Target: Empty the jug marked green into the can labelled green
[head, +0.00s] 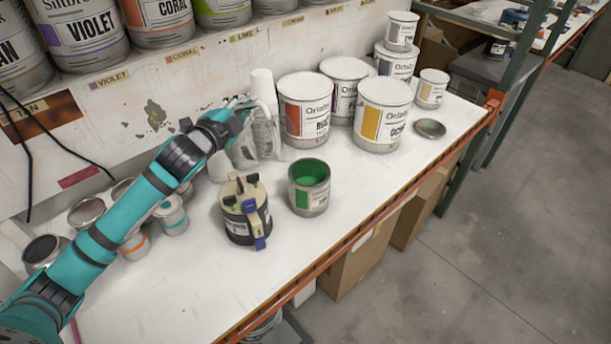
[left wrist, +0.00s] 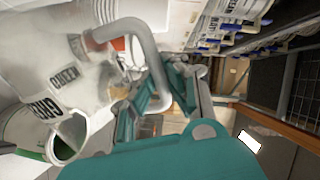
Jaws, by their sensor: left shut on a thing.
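My left gripper (head: 246,112) is shut on the handle of a translucent, whitish jug (head: 264,138). The jug also fills the left of the left wrist view (left wrist: 75,65), with dark lettering that I cannot read surely, and its grey handle runs beside my left gripper's fingers (left wrist: 155,92). The open can with green inside (head: 309,190) stands on the bench in front of the jug, with a green patch on its label. Part of a can with a green inside also shows beyond the jug at the lower left in the left wrist view. My right gripper is out of view.
A dark pot with clamps and a blue strap (head: 246,212) stands left of the green can. The Rust can (head: 306,112) and an ochre-striped can (head: 382,116) stand behind. A small round lid (head: 430,128) lies at right. The bench's front right (head: 345,205) is clear.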

